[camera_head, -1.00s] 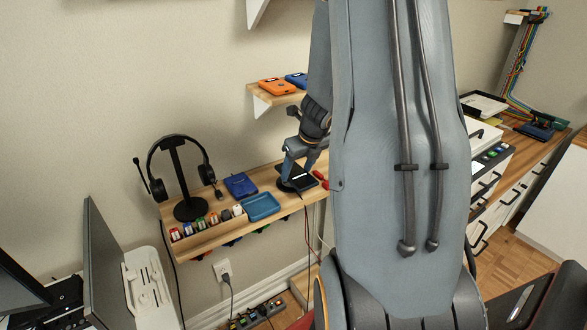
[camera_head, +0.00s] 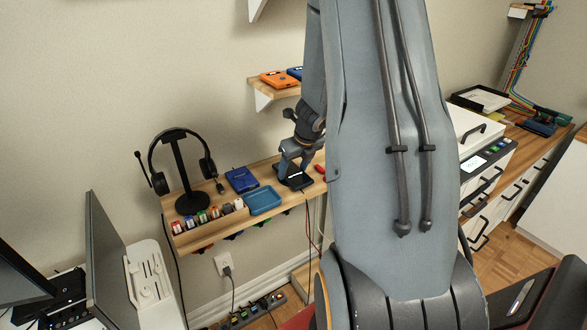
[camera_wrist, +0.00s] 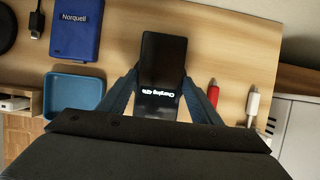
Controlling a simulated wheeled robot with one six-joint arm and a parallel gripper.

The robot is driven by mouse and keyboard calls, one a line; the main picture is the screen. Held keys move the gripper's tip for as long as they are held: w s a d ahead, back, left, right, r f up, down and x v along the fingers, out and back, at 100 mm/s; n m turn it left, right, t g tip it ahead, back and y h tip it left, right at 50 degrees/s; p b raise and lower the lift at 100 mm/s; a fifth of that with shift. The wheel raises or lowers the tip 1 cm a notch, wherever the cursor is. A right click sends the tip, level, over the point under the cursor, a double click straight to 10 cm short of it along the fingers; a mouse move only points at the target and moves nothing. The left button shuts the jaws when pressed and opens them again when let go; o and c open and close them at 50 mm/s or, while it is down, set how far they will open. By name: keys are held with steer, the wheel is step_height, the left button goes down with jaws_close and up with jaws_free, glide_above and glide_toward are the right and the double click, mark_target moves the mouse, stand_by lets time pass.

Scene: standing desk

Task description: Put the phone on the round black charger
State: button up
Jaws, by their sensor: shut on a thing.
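The phone (camera_wrist: 162,62) is a black slab with a dark screen that reads "Charging 42%" in the wrist view. My gripper (camera_wrist: 159,80) is shut on it, one blue-grey finger at each long side. In the head view the phone (camera_head: 300,180) lies low and about flat over the wooden shelf, partly behind my gripper (camera_head: 291,172). The round black charger cannot be made out now; the phone and my gripper cover its place. Whether the phone touches it cannot be seen directly.
On the shelf (camera_head: 222,221) are a blue tray (camera_head: 265,200), a blue Norquell box (camera_wrist: 77,28), a headset stand (camera_head: 182,175), and a red item (camera_wrist: 213,92) and white plug (camera_wrist: 253,101) right of the phone. An upper shelf (camera_head: 262,84) holds orange and blue boxes.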

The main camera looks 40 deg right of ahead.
mark_target(293, 173)
steer(key=o, duration=1.3)
steer(key=shift+r, duration=0.15)
steer(key=v, duration=0.1)
steer(key=p+v, duration=0.1)
steer(key=v, duration=0.1)
steer(key=shift+s, duration=0.35)
steer(key=s+b, duration=0.5)
steer(key=s, duration=0.6)
steer(key=shift+s+a+r+m+g, duration=0.55)
steer(key=shift+s+a+m, duration=0.25)
steer(key=shift+a+m, duration=4.4)
steer(key=shift+s+a+r+m+g, duration=0.7)
steer(key=shift+a+m, duration=3)
steer(key=shift+m, duration=2.9)
steer(key=shift+s+a+r+m+g, duration=0.35)
steer(key=shift+s+a+m, duration=0.6)
steer(key=shift+a+m, duration=4.25)
